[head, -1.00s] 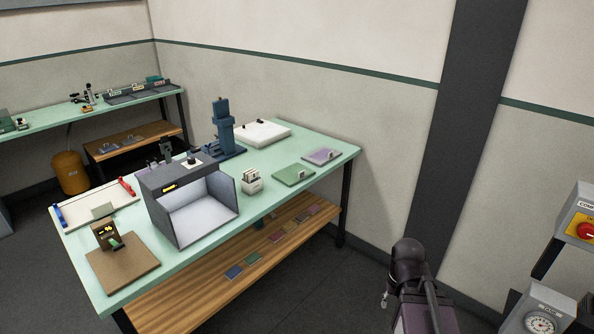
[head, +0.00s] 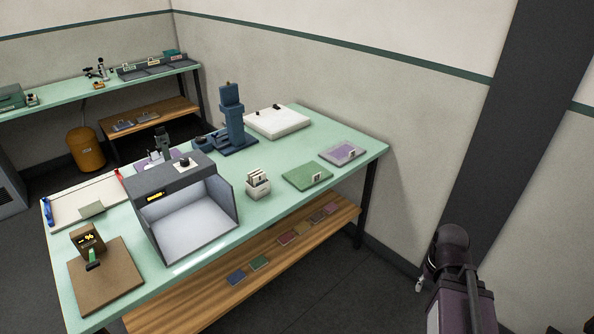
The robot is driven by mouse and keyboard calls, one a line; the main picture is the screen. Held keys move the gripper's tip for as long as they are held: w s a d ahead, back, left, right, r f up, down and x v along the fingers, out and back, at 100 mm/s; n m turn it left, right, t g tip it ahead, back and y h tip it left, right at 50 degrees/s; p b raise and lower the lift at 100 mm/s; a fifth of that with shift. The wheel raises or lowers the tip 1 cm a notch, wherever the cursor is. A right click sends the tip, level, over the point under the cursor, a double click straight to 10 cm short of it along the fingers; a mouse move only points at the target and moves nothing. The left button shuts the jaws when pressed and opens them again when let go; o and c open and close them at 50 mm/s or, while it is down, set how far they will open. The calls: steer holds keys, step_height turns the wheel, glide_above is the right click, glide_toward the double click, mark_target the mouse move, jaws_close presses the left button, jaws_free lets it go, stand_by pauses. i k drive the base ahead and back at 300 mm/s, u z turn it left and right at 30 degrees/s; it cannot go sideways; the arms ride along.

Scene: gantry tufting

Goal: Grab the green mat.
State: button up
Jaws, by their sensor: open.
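A smaller green piece (head: 259,263) lies on the wooden lower shelf. Part of my arm shows at the lower right, well away from the table. My gripper cannot be made out in this view.
The table (head: 270,213) also holds a grey open-fronted box (head: 175,183), a small white card holder (head: 257,187), a blue press (head: 231,120) and a white slab (head: 277,123). The lower shelf (head: 215,302) holds several small coloured pieces. Dark floor is clear right of the table.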

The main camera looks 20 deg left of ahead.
mark_target(307, 176)
steer(key=u, duration=0.3)
steer(key=i, duration=0.6)
steer(key=u, duration=0.8)
steer(key=i, duration=0.45)
steer(key=u, duration=0.25)
